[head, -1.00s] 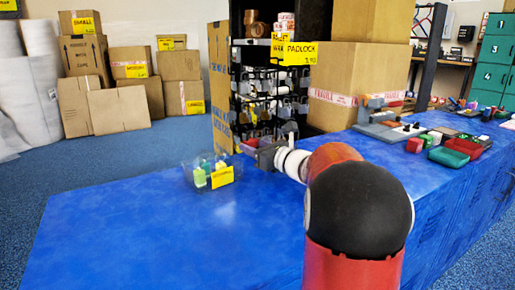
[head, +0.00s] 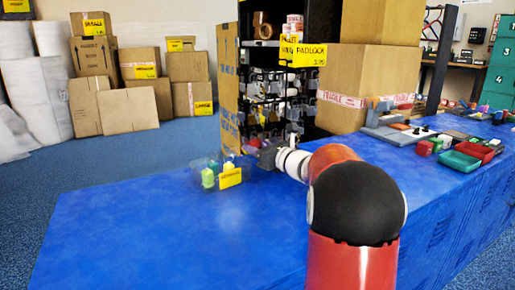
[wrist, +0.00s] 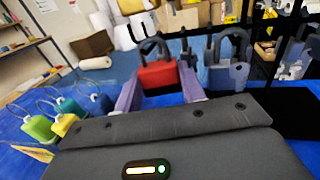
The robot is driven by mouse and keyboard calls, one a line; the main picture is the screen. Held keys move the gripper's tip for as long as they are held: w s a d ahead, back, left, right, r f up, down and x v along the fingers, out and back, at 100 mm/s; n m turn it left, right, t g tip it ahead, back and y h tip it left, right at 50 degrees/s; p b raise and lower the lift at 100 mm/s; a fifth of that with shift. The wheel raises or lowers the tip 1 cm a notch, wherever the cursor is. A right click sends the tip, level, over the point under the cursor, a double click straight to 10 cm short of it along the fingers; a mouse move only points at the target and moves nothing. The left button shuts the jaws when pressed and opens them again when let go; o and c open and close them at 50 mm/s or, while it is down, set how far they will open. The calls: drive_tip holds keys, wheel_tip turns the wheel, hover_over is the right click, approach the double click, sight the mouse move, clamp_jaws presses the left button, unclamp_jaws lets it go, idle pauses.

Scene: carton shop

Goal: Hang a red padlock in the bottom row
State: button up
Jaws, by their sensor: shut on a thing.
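A red padlock (wrist: 158,76) with a dark shackle stands upright between the two fingers of my gripper (wrist: 160,92) in the wrist view. My gripper is shut on its body, and the shackle points up. In the head view my gripper (head: 256,150) is at the front of the black display rack (head: 308,98), low down; the padlock there is small, showing as a spot of red. Several grey padlocks (wrist: 228,68) hang on the rack at the right of the wrist view, close beside the held one. The rack's lowest hooks are partly hidden by my arm.
A clear bin (head: 216,176) with yellow-green and other padlocks stands on the blue counter (head: 150,230), left of my gripper. The front left counter is bare.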

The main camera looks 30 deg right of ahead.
drive_tip(key=o, duration=1)
drive_tip(key=shift+c, duration=0.2)
drive_tip(key=v, duration=0.7)
drive_tip(key=shift+s+d, duration=0.1)
drive_tip(key=shift+s, duration=0.3)
drive_tip(key=shift+s, duration=0.15)
